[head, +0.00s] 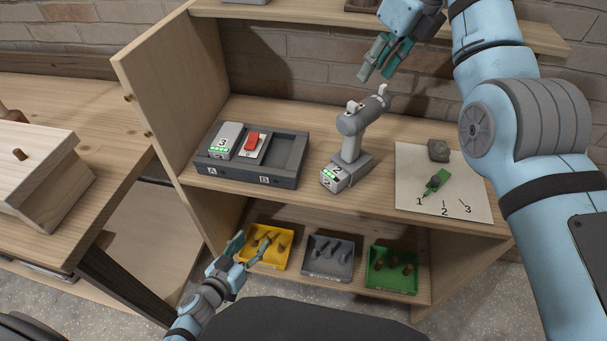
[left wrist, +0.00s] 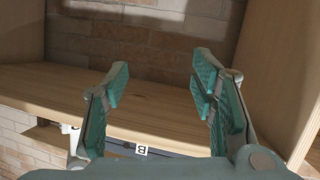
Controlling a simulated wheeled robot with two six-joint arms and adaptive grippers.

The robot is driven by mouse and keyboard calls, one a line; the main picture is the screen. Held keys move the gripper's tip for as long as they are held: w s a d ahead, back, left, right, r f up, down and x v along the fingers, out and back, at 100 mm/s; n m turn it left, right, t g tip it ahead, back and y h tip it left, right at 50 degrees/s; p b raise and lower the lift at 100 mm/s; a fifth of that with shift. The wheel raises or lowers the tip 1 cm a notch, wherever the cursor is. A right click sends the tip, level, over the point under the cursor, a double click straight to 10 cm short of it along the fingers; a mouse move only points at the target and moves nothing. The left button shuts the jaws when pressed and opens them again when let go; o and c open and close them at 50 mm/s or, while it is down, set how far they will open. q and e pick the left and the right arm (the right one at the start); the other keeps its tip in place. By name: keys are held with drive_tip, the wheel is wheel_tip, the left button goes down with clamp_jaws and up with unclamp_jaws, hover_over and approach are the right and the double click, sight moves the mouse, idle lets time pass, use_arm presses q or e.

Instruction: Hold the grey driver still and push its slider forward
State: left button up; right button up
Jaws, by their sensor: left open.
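The grey driver (head: 357,131) stands upright on the shelf, on a battery foot marked 2 (head: 335,178) with green lights. Small pale tabs show on its top, one near the back end (head: 352,105) and one near the far end (head: 383,89). I cannot tell which is the slider. My right gripper (head: 375,77) is above the driver's far end, fingers apart, empty and not touching it. My left gripper (head: 253,246) is low in front of the shelf, near the yellow tray, open and empty. Its spread fingers also show in the left wrist view (left wrist: 158,78); the driver does not.
A dark dock (head: 245,178) left of the driver holds a battery marked 3 (head: 226,140) and a red-topped piece (head: 252,143). A numbered sheet (head: 470,201) lies right. Yellow (head: 271,263), grey (head: 330,276) and green (head: 393,287) trays stand below. A side panel bounds the left.

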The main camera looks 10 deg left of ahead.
use_arm(q)
drive_tip(key=w+d+r+m+t+h, duration=0.1)
drive_tip(key=w+d+r+h, duration=0.15)
drive_tip(key=r, duration=0.45)
drive_tip(key=w+d+r+m+t+h, duration=0.1)
drive_tip(key=d+r+m+h, duration=0.2)
drive_tip(key=r, duration=0.4)
drive_tip(key=m+g+h, duration=0.1)
drive_tip(key=m+h, duration=0.1)
drive_tip(key=m, duration=0.1)
approach(347, 147)
drive_tip(key=x, duration=1.1)
drive_tip(key=shift+w+a, duration=0.1)
drive_tip(key=shift+c, duration=0.2)
